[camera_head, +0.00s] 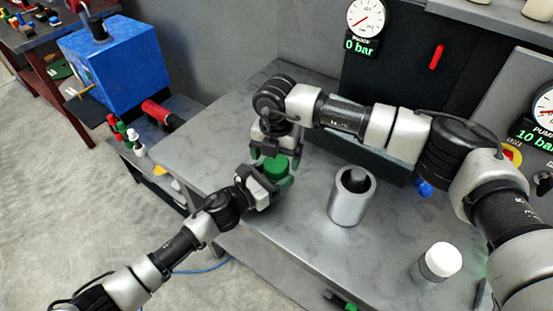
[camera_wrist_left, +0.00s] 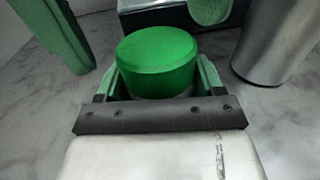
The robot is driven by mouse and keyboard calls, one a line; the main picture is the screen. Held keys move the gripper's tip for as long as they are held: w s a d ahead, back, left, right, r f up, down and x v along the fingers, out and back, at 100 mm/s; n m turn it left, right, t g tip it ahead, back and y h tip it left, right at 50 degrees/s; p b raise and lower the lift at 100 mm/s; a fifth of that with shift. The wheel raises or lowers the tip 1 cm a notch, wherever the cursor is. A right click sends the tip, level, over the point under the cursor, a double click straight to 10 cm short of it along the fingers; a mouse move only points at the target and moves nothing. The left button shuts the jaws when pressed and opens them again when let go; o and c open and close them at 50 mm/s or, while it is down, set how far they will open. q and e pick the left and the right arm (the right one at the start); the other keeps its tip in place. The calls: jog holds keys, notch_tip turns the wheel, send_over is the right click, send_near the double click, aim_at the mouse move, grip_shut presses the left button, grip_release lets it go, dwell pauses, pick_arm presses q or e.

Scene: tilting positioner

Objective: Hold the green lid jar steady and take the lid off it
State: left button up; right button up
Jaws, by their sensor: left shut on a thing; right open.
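The green lid jar stands on the grey metal table near its front left edge. Its green lid (camera_head: 275,167) is on top, and it fills the middle of the left wrist view (camera_wrist_left: 157,60). My left gripper (camera_head: 274,188) is shut on the jar from the front, below the lid, with a green finger on each side (camera_wrist_left: 158,80). The jar's body is mostly hidden by this gripper. My right gripper (camera_head: 276,160) points down from above, open, with its fingers apart on either side of the lid. Its green fingers also show in the left wrist view, clear of the lid.
A silver cylinder with a dark centre (camera_head: 349,203) stands right of the jar. A white-lidded jar (camera_head: 440,262) stands further right. Dark panels with gauges (camera_head: 367,17) rise behind the table (camera_head: 200,140). The tabletop left of the jar is clear.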

notch_tip(320, 180, up, 3)
jog(key=shift+f, duration=0.1)
jog(key=shift+c, duration=0.4)
notch_tip(320, 180, up, 3)
jog(key=m, duration=0.3)
jog(key=shift+f, duration=3.9)
jog(key=c, duration=0.9)
jog(key=n, duration=0.3)
jog(key=shift+c, duration=0.2)
